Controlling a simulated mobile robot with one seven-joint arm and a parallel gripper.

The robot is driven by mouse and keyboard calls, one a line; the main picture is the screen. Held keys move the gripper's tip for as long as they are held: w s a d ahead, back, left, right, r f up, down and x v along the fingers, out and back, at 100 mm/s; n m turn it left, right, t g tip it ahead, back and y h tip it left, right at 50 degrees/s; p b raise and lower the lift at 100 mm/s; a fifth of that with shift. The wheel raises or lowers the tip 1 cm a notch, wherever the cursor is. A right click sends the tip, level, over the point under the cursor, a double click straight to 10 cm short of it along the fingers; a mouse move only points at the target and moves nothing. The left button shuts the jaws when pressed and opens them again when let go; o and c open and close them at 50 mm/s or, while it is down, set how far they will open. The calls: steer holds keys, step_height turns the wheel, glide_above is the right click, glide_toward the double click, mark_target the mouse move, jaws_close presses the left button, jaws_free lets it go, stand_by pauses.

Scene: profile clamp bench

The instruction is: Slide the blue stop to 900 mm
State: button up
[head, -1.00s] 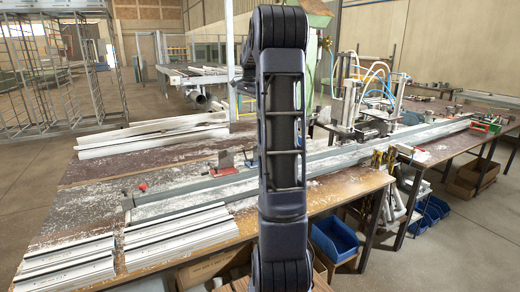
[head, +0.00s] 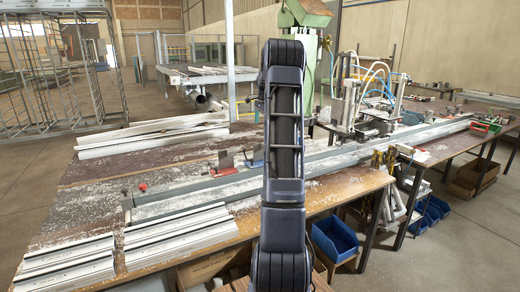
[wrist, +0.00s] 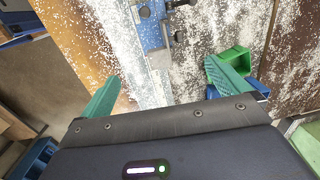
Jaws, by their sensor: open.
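The blue stop (wrist: 150,27) shows at the top of the wrist view, on the pale rail (wrist: 117,30), with dark knobs and a metal plate beside it. In the head view a small blue part, seemingly the same stop (head: 258,155), shows just left of my arm, near a red stop (head: 225,160). My gripper (wrist: 163,70) is open, its two green fingers wide apart. The stop appears beyond the fingertips, between their lines, with nothing held. My arm hides the gripper in the head view. I cannot read any scale marks.
White profiles (head: 175,232) lie at the bench's front left, and more (head: 150,135) lie behind. A clamp machine with hoses (head: 365,105) stands right of my arm. A green block (wrist: 236,60) and a blue piece lie near the right finger. White chips litter the bench.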

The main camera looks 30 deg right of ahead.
steer(key=f, duration=0.4)
steer(key=shift+w+a+f, duration=0.15)
steer(key=shift+w+f, duration=0.05)
steer(key=shift+f, duration=0.15)
steer(key=shift+r, duration=0.1)
